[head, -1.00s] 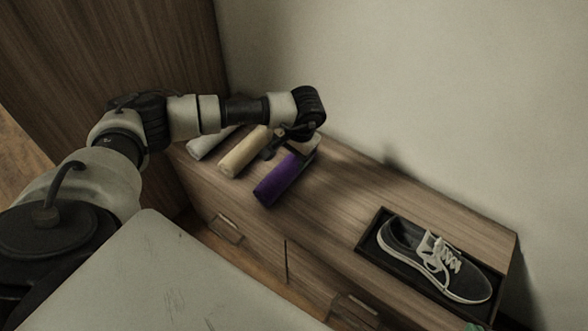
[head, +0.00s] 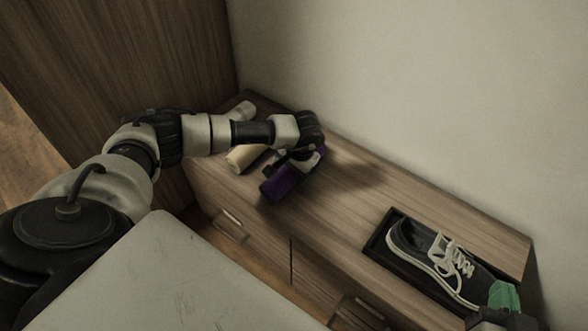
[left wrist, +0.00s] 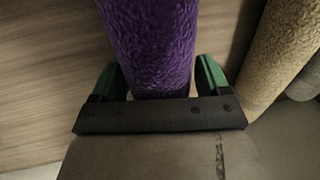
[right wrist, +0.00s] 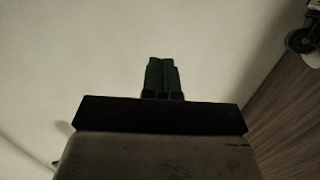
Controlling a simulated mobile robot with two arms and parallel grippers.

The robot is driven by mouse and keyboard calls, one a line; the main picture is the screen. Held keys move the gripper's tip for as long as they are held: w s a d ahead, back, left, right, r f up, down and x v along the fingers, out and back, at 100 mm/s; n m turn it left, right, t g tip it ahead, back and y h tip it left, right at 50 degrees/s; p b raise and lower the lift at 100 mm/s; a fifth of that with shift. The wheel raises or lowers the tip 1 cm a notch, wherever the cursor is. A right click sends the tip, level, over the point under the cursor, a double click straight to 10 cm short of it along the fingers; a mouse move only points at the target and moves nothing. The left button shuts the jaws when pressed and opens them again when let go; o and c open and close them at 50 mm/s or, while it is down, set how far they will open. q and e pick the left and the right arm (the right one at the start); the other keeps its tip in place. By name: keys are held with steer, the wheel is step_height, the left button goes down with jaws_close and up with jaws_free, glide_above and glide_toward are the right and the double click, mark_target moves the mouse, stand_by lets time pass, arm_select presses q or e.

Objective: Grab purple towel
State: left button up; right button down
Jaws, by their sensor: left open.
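The rolled purple towel (head: 281,187) lies on the wooden cabinet top, partly hidden in the head view by my left gripper (head: 292,164). In the left wrist view the purple towel (left wrist: 150,42) runs between the two green fingers of my left gripper (left wrist: 157,80), one finger on each side. The jaws are open, with a small gap at the fingers. My right gripper (right wrist: 161,77) has its green fingers together with nothing between them. It also shows in the lower right of the head view (head: 503,298).
A beige rolled towel (head: 240,158) and a white one (head: 243,110) lie left of the purple towel. A black tray (head: 377,246) holding a dark shoe (head: 428,252) is at the right. The cabinet top (head: 350,200) between is clear. A wall stands behind.

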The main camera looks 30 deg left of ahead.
arm_select(q)
steer(key=shift+c, duration=0.4)
steer(key=c, duration=0.5)
steer(key=shift+r, duration=0.1)
steer(key=shift+c, duration=0.2)
